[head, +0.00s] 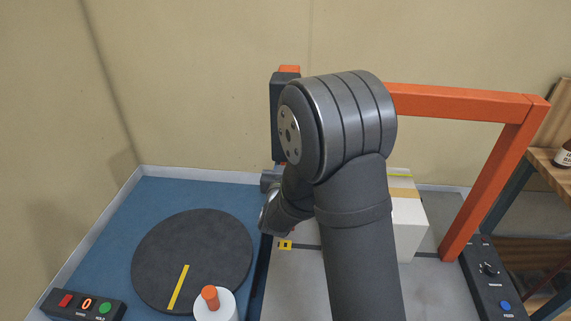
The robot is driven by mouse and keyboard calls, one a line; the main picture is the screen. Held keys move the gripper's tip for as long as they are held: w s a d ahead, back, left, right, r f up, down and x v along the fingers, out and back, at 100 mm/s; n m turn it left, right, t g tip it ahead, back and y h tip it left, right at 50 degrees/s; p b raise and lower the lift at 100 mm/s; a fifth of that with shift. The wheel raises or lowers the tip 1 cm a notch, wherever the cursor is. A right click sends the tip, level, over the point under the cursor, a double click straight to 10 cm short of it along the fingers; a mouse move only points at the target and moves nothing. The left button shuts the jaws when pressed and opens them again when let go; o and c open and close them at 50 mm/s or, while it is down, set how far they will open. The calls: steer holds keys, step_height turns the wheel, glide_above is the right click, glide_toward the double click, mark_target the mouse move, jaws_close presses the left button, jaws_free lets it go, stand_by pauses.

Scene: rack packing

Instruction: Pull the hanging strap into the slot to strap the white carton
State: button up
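The white carton (410,228) stands on the grey table, inside the orange arch (460,103). My arm hides its left part. A tan band crosses its top. A thin yellow-green line (400,175) shows at the carton's far top edge; I cannot tell whether it is the strap. No hanging strap shows clearly, and I cannot make out the slot. A small yellow marker (285,245) with a dark square lies on the table left of my arm. My arm reaches over the middle of the view, its wrist links bent to the left. My gripper's fingers are hidden.
A blue surface at left holds a dark round turntable (215,245) with a yellow stripe, a white bottle (216,305) with an orange cap and a button box (83,305). A control panel (495,285) stands at right, beside a wooden shelf (548,165).

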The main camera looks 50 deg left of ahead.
steer(key=shift+w+a, duration=0.1)
jaws_close()
stand_by(1.4)
